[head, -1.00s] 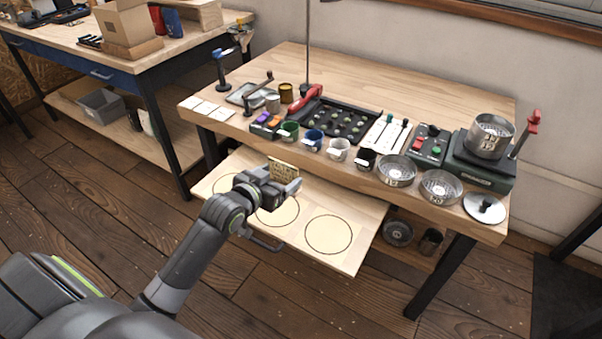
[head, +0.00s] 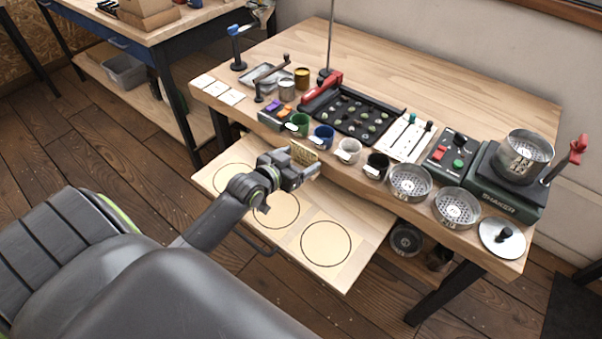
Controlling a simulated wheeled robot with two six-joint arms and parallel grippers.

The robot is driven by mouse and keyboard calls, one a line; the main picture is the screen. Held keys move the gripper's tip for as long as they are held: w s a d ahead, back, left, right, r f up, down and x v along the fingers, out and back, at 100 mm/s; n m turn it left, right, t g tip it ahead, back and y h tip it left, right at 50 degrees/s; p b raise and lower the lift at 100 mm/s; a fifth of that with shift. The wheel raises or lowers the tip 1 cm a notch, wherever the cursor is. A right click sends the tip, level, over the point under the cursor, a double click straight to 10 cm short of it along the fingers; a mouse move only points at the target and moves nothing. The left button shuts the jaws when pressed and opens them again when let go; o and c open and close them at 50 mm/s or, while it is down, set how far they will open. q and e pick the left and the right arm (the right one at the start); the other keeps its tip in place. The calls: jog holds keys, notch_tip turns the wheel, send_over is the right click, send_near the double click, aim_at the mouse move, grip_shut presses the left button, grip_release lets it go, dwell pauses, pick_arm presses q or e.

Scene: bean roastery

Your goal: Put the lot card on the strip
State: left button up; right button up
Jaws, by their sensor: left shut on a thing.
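The lot card appears to be the small tan card (head: 303,152) with dark marks. My left gripper (head: 306,168) is shut on it and holds it upright, over the back of the pulled-out drawer board, close to the bench's front edge. The card's lower part is hidden by the fingers. A row of white squares (head: 217,90) lies at the bench's left front corner, left of and behind the gripper; I cannot tell for certain whether this is the strip. My right gripper is not in view.
The pulled-out board (head: 345,279) has several outlined circles. Small cups, including a blue cup (head: 322,137), line the bench's front edge. Behind them is a black tray (head: 352,113). Metal sieves and a shaker (head: 506,190) stand at the right. The bench's back is clear.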

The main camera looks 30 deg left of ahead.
pick_arm(q)
notch_tip(320, 180, down, 4)
jog(key=shift+f+b, duration=0.2)
jog(key=shift+b, duration=0.45)
jog(key=shift+f, duration=0.2)
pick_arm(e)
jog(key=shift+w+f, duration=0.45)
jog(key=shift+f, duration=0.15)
pick_arm(q)
jog(key=shift+f, duration=0.15)
jog(key=o, duration=0.6)
jog(key=shift+c, duration=0.2)
jog(key=o, duration=0.4)
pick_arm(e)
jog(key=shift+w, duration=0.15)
